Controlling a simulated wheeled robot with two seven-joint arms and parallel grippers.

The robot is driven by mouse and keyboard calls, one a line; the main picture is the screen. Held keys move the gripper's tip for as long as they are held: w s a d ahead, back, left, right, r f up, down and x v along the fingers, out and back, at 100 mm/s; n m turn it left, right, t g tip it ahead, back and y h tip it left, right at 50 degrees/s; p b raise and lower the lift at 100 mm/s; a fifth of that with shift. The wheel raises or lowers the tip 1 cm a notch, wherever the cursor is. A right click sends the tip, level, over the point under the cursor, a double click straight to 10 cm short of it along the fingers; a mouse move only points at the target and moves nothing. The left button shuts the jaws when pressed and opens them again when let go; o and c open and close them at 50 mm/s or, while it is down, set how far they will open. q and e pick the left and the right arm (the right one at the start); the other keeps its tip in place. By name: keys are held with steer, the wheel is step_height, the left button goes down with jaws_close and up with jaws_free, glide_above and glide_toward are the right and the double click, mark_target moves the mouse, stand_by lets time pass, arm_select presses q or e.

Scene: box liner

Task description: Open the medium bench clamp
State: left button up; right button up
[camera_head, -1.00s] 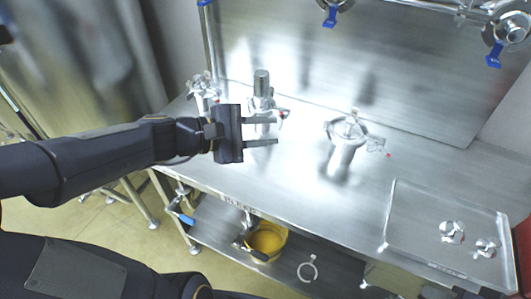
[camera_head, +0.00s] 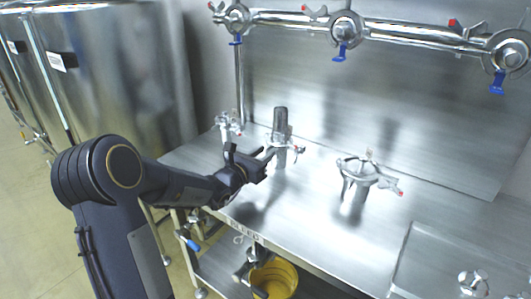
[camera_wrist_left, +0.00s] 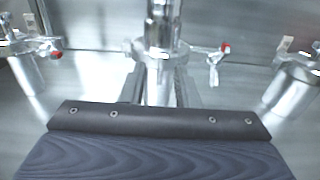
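Three metal clamped fittings stand upright on the steel bench. The middle one carries a tall capped tube, and its clamp (camera_head: 284,142) is a ring with a red-tipped handle out to the right. The clamp also shows in the left wrist view (camera_wrist_left: 162,52), its handle (camera_wrist_left: 216,62) at the right. My left gripper (camera_head: 262,155) is at the near left of this fitting. In the left wrist view its fingers (camera_wrist_left: 160,92) are apart and point at the fitting, just short of or beside its body; contact cannot be told. My right gripper is out of view.
A smaller fitting (camera_head: 228,124) stands left and a wider one (camera_head: 357,172) right, both with handles sticking out. A pipe with blue-handled valves (camera_head: 346,30) runs along the back wall. A tray (camera_head: 440,262) lies at right; a yellow bucket (camera_head: 277,278) sits below.

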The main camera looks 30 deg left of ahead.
arm_select(q)
steer(key=shift+w, duration=0.6)
jaws_close()
